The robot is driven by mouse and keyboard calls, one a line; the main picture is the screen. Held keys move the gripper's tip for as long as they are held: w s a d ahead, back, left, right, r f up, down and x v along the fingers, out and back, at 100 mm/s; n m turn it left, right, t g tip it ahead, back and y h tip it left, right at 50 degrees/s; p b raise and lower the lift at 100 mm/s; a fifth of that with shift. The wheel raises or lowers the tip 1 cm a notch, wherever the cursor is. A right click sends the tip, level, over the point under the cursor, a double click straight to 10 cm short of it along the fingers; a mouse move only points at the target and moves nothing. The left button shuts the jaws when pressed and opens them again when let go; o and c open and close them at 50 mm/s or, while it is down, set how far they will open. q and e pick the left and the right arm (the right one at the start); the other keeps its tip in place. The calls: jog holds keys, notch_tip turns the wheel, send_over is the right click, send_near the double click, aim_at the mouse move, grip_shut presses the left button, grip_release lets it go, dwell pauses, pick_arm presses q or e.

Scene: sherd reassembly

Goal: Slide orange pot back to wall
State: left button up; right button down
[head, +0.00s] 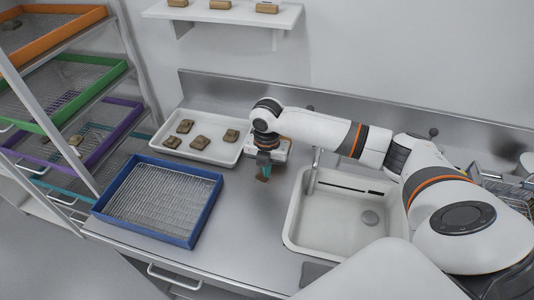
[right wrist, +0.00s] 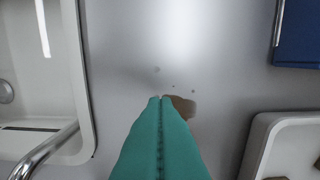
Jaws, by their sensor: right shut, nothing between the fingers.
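I see no orange pot in either view. My right gripper (head: 265,167) points down over the steel counter between the white tray and the sink. Its teal fingers (right wrist: 161,100) are shut with nothing between them. A small brown piece (head: 262,179) lies on the counter at the fingertips; in the right wrist view the brown piece (right wrist: 184,107) is partly hidden behind the fingers. I cannot tell whether they touch. A few tiny dark specks lie beside it. The wall (head: 400,60) rises behind the counter's steel backsplash (head: 230,92). My left gripper is not in view.
A white tray (head: 226,155) with several brown sherds stands at the back left. A blue-rimmed mesh tray (head: 205,175) is in front of it. The sink (head: 330,235) and tap (head: 313,172) are to the right. A rack with an orange tray (head: 60,35) stands left. Counter between blue tray and sink is clear.

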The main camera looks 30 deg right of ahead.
jog(key=shift+w+d+f+p, duration=0.4)
jog(key=shift+w+d+f, duration=0.25)
jog(key=shift+w+d, duration=0.3)
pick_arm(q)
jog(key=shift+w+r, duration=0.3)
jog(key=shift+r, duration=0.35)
pick_arm(e)
jog(key=shift+w+d, duration=0.35)
jog(key=shift+d, duration=0.2)
